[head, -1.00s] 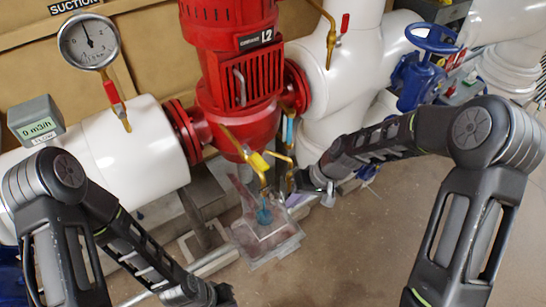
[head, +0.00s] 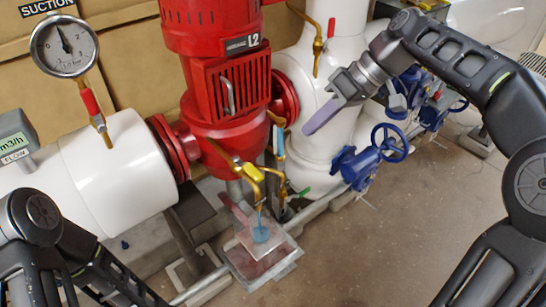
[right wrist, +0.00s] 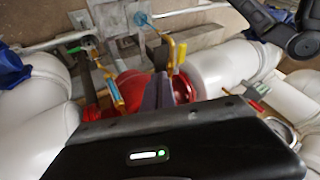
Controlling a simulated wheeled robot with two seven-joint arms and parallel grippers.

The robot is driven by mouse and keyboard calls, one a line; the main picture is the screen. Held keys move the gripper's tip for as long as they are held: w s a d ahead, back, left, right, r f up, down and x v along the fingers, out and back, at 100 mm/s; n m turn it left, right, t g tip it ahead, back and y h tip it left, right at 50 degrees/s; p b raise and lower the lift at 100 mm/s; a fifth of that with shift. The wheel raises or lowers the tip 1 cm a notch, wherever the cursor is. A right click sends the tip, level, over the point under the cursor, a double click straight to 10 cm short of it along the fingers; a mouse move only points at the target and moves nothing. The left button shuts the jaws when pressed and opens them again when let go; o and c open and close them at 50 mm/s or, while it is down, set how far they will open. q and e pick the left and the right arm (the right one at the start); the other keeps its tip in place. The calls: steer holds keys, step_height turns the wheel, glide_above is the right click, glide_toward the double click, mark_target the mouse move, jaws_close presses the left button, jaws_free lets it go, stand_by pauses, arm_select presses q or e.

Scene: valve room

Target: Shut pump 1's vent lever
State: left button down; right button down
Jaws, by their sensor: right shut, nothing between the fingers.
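The red pump (head: 232,105) has a plate reading "L2". Below it, a brass pipe carries a valve with a yellow lever (head: 250,172); the yellow lever also shows in the right wrist view (right wrist: 181,53). A light blue handle (head: 280,143) hangs on another thin pipe beside it. No pump number is readable, so I cannot tell which handle is pump 1's vent lever. My right gripper (head: 322,115) is shut and empty, right of and apart from both handles; its purple-grey fingers show in the right wrist view (right wrist: 158,92). My left gripper is out of view.
White pipes flank the pump. A blue handwheel (head: 389,143) stands at right. A gauge (head: 64,46) is at upper left. Floor is free at lower middle.

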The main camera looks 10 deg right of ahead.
mark_target(246, 167)
steer(key=a+f+b, duration=0.3)
steer(key=a+f, duration=0.5)
steer(key=a, duration=0.1)
steer(key=shift+s+a, duration=0.25)
steer(key=shift+a, duration=0.1)
stand_by(0.4)
